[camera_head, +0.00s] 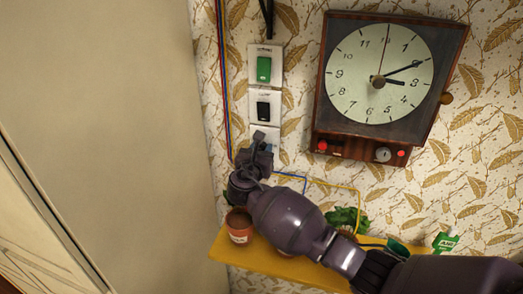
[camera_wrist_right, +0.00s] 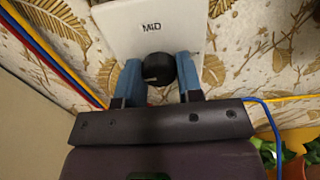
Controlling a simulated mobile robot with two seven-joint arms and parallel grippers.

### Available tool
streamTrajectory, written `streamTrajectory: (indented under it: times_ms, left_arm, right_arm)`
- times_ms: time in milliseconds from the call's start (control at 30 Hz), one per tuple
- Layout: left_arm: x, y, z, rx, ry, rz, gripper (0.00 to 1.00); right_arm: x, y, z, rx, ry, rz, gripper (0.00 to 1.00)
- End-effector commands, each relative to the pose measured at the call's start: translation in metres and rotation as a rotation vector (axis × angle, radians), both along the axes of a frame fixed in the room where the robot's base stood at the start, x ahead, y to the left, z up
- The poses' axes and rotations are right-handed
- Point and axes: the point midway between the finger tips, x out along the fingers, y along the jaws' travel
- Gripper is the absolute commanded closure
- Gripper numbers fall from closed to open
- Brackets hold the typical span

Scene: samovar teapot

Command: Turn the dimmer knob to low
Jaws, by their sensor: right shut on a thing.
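The dimmer knob (camera_wrist_right: 158,69) is round and black. It sits on a white wall plate (camera_wrist_right: 150,22) under a label that seems to read "MID". In the wrist view my right gripper (camera_wrist_right: 160,76) has its two blue fingers on either side of the knob and is shut on it. In the head view the right gripper (camera_head: 264,148) is at the lowest white plate (camera_head: 264,132) of a column of three. It hides the knob there. My left gripper is in neither view.
Above are plates with a green switch (camera_head: 264,69) and a black switch (camera_head: 264,108). A wall clock (camera_head: 379,75) hangs to the right. Below, a yellow shelf (camera_head: 222,249) holds a clay pot (camera_head: 239,229) and plants. Coloured cables (camera_wrist_right: 48,55) run along the wall.

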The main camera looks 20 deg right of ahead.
Motion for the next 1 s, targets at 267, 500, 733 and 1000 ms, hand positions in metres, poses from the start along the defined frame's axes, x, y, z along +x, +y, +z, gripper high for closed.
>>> streamTrajectory:
  times_ms: [267,500,733,1000]
  left_arm:
    - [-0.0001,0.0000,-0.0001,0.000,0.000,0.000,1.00]
    - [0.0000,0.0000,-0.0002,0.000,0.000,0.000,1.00]
    - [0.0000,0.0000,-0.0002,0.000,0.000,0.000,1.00]
    - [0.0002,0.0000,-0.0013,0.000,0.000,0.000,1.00]
  right_arm:
    - [-0.0005,0.0001,-0.0016,-0.007,0.009,0.000,0.90]
    - [-0.0004,0.0000,-0.0014,-0.007,0.007,0.000,0.56]
    - [-0.0002,0.0001,-0.0006,-0.006,0.005,0.000,0.43]
    - [-0.0075,0.0057,-0.0007,-0.004,0.004,0.001,0.43]
